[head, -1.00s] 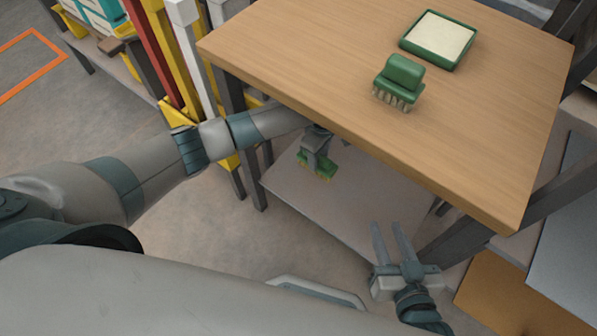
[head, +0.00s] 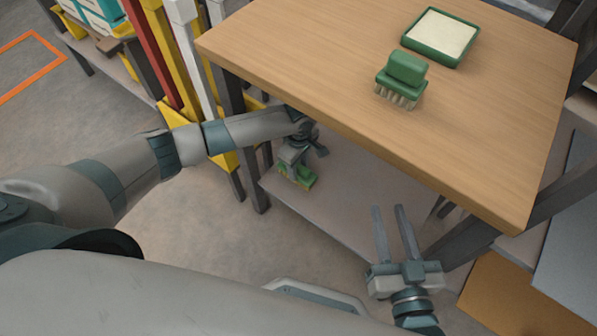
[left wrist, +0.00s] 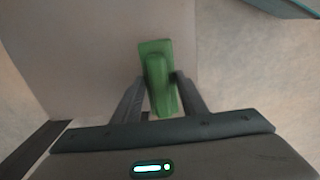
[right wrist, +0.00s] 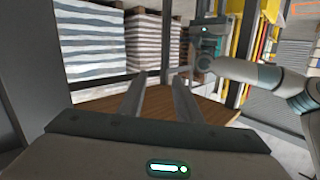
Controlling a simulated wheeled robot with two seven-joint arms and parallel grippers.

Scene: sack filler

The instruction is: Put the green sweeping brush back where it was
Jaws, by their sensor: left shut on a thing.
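A green brush with a yellowish edge (head: 308,181) is in my left gripper (head: 292,168), below the tabletop's near edge and over the lower shelf. In the left wrist view the green brush (left wrist: 156,62) sits between the two fingers, which are shut on it. I cannot tell whether it touches the shelf. Another green brush (head: 405,72), with pale bristles facing down, stands on the wooden table. My right gripper (head: 388,208) is open and empty in front of the table's near edge. Its spread fingers also show in the right wrist view (right wrist: 160,85).
The wooden tabletop (head: 300,45) overhangs the grey lower shelf (head: 345,205). A green-rimmed tray with a pale inside (head: 462,53) lies on the table. Red, yellow and white posts (head: 187,50) stand left of the table. Striped stacks (right wrist: 90,45) show in the right wrist view.

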